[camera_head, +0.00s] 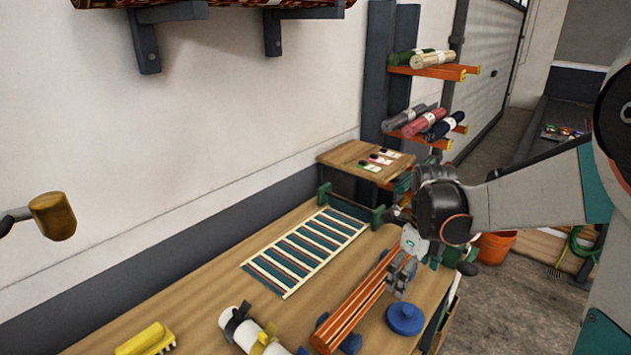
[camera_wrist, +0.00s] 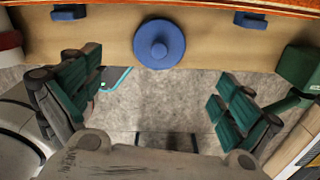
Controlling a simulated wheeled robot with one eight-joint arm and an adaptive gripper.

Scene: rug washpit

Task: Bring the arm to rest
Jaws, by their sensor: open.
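My arm reaches in from the right in the head view, with its dark wrist joint over the right end of the wooden table (camera_head: 190,285). My gripper (camera_head: 400,275) points down near the table's right edge, beside a long orange striped roll (camera_head: 350,312) and a blue round lidded thing (camera_head: 405,318). In the wrist view my gripper (camera_wrist: 160,110) has its two teal-padded fingers wide apart, with nothing between them but grey floor. The blue round thing (camera_wrist: 159,43) lies beyond the fingers on the table, apart from them. The head view does not show clearly whether the gripper touches the roll.
A yellow brush (camera_head: 147,340) and a white roll (camera_head: 245,332) are at the front. A small wooden stand (camera_head: 365,160) and orange shelves with rolls (camera_head: 435,72) stand behind. An orange bucket (camera_head: 495,246) is on the floor.

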